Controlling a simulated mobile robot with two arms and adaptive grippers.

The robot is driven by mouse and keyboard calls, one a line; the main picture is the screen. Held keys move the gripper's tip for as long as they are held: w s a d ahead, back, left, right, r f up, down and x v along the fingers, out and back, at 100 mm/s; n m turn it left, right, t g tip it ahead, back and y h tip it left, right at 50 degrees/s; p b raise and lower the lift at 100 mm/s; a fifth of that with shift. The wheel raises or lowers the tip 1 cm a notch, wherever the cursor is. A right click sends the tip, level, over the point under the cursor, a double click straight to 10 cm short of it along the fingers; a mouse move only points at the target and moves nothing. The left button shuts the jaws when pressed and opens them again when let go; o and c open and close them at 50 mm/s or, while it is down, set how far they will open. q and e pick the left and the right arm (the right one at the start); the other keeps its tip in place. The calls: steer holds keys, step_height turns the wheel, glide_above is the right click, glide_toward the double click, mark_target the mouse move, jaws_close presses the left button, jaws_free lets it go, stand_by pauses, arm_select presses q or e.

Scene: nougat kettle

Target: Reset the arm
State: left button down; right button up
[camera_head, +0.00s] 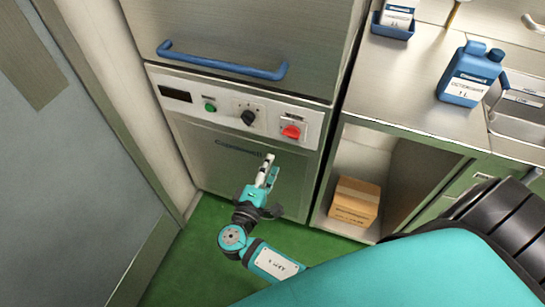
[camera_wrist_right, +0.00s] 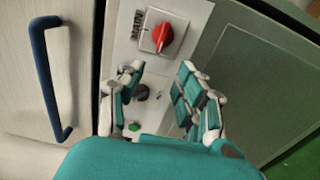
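My right gripper (camera_head: 269,168) is in front of the steel cabinet's lower panel, a little below the control strip (camera_head: 305,118). In the right wrist view its two fingers (camera_wrist_right: 160,70) are spread apart with nothing between them. The strip has a red rotary switch (camera_head: 291,132) on a white plate, a black knob (camera_head: 248,117) and a green button (camera_head: 209,107). The wrist view shows the red switch (camera_wrist_right: 162,37) beyond the fingertips, apart from them. The black knob (camera_wrist_right: 141,92) is partly hidden behind the fingers. My left gripper is not in view.
A blue bar handle (camera_head: 222,66) crosses the cabinet above the strip. On the right, a steel counter (camera_head: 400,75) holds a blue bottle (camera_head: 470,76) beside a sink. A cardboard box (camera_head: 355,201) sits on the shelf below. Green floor (camera_head: 205,260) is clear at the lower left.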

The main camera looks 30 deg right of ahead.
stand_by(0.5)
steer(key=s+f+n+g+y+p, duration=0.1)
steer(key=s+f+g+y, duration=0.4)
steer(key=f, duration=0.9)
steer(key=s+f+n+g+y, duration=0.1)
steer(key=s+f+y, duration=0.35)
steer(key=f, duration=0.95)
steer(key=s+f+m+g+y, duration=0.1)
steer(key=s+f, duration=0.3)
steer(key=s, duration=0.5)
steer(key=s+d+f+m+g+y+p, duration=0.1)
steer(key=s+f+m, duration=0.3)
steer(key=s, duration=0.6)
steer(key=s+f+m+g+y, duration=0.2)
steer(key=s+f, duration=0.4)
steer(key=s, duration=0.3)
steer(key=shift+s+d+f+m+g, duration=0.2)
steer(key=shift+s+m+g, duration=0.1)
steer(key=shift+m+g, duration=0.1)
